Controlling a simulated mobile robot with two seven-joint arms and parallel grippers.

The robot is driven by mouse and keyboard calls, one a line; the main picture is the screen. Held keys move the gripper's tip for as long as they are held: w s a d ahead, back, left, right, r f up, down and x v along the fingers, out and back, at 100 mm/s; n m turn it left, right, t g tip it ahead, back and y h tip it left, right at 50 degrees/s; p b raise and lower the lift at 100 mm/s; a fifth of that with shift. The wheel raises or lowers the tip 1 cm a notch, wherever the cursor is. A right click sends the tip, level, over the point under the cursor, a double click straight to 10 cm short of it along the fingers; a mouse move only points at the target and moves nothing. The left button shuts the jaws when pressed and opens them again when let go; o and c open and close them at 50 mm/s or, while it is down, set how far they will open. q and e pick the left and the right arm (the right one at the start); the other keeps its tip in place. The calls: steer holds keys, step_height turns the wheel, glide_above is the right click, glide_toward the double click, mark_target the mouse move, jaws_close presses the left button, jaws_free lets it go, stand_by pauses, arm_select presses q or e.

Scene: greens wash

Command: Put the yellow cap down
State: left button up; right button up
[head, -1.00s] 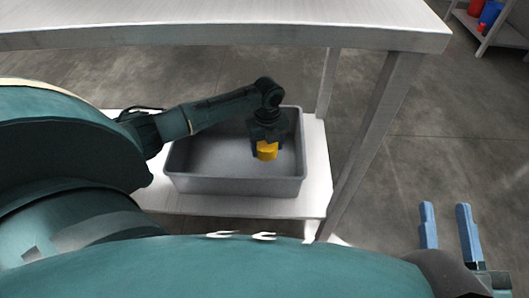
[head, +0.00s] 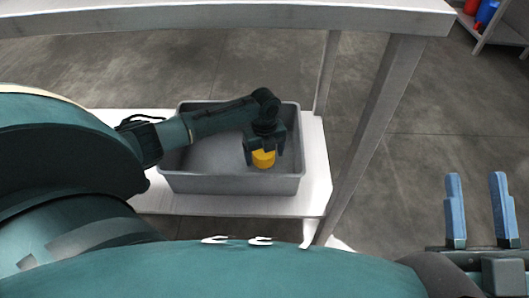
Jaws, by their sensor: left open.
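The yellow cap (head: 263,159) is inside the grey bin (head: 230,185), toward its right side. My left gripper (head: 264,157) reaches down into the bin over the cap. Its fingers are open, one on each side of the cap, and the cap's top is partly hidden by the gripper. Whether the cap rests on the bin floor is hard to tell. My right gripper (head: 478,210), with blue fingers, is at the lower right, open and empty, away from the bin.
The bin stands on a white lower shelf (head: 318,170) under a metal table (head: 230,20). A table leg (head: 375,130) stands right of the bin. A rack with red and blue items (head: 485,22) is at the far upper right. Grey floor is clear on the right.

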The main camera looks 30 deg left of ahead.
arm_select(q)
steer(key=shift+r, duration=0.3)
step_height(320, 180, up, 5)
steer(key=p, duration=0.3)
steer(key=shift+f, duration=0.1)
step_height(320, 180, up, 7)
steer(key=p, duration=0.3)
steer(key=shift+f, duration=0.15)
arm_select(e)
steer(key=shift+s+d+f+m+g+h, duration=0.1)
steer(key=shift+s+f+m+g+h, duration=0.1)
steer(key=shift+f+m+g+h, duration=0.3)
steer(key=shift+s+a+f+m+g+h, duration=0.1)
steer(key=shift+s+f+m+h, duration=0.1)
steer(key=shift+f+h, duration=0.45)
steer(key=shift+s+d+f+m+g+h, duration=0.1)
steer(key=shift+s+f+m+g+h, duration=0.15)
steer(key=shift+f+h, duration=0.3)
steer(key=shift+f, duration=0.1)
